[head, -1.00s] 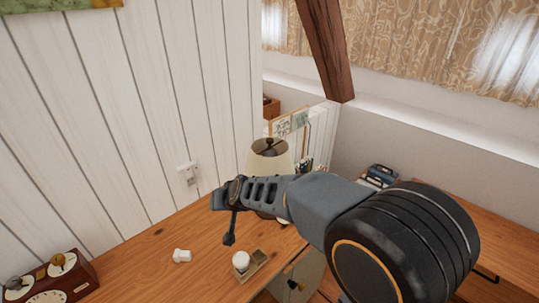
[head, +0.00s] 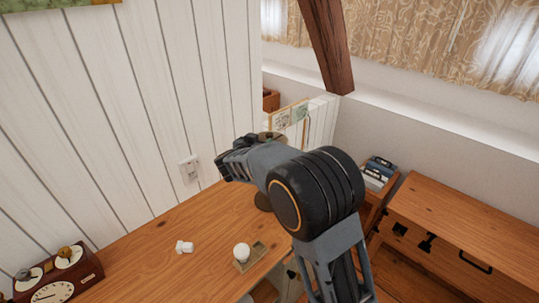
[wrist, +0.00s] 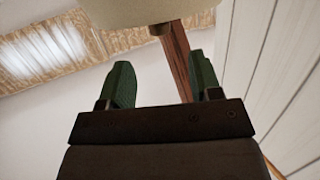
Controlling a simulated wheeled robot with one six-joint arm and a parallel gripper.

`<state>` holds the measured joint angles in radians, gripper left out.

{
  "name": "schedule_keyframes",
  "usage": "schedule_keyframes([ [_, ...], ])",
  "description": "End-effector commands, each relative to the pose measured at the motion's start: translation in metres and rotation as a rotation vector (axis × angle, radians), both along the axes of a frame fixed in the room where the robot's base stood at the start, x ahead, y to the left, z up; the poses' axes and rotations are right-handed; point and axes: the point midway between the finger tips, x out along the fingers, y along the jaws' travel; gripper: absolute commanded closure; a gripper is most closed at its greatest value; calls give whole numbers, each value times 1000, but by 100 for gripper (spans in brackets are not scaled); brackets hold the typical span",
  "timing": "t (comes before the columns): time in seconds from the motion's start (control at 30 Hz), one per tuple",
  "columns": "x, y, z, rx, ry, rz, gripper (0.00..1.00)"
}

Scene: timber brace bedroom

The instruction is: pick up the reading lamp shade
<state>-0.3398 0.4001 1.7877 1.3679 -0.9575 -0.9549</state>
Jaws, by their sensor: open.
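The reading lamp shade (wrist: 145,10) is cream and shows at the top of the wrist view, beyond my fingertips and cut off by the frame edge. In the head view my arm hides nearly all of the lamp; a dark round base (head: 263,202) shows below the arm on the desk. My gripper (wrist: 160,65) is open, with two green fingers apart and nothing seen between them but the background beam and wall. The shade appears ahead of the fingers; I cannot tell the exact gap.
The wooden desk (head: 140,272) holds a small white object (head: 184,247), a white ball (head: 242,252) on a small wooden tray (head: 257,257) and a dial box (head: 60,275). A white plank wall (head: 130,130) with an outlet (head: 188,169) stands behind. A wooden cabinet (head: 450,225) is at right.

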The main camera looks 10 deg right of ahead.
Motion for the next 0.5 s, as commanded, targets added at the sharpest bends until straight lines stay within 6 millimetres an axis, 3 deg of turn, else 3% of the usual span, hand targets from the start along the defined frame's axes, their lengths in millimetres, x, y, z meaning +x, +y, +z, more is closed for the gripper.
schedule_keyframes([
  [0.13, 17, -13, -4, 0, 1, -1, 42],
  [0.5, 39, -28, -10, 1, 2, 0, 42],
])
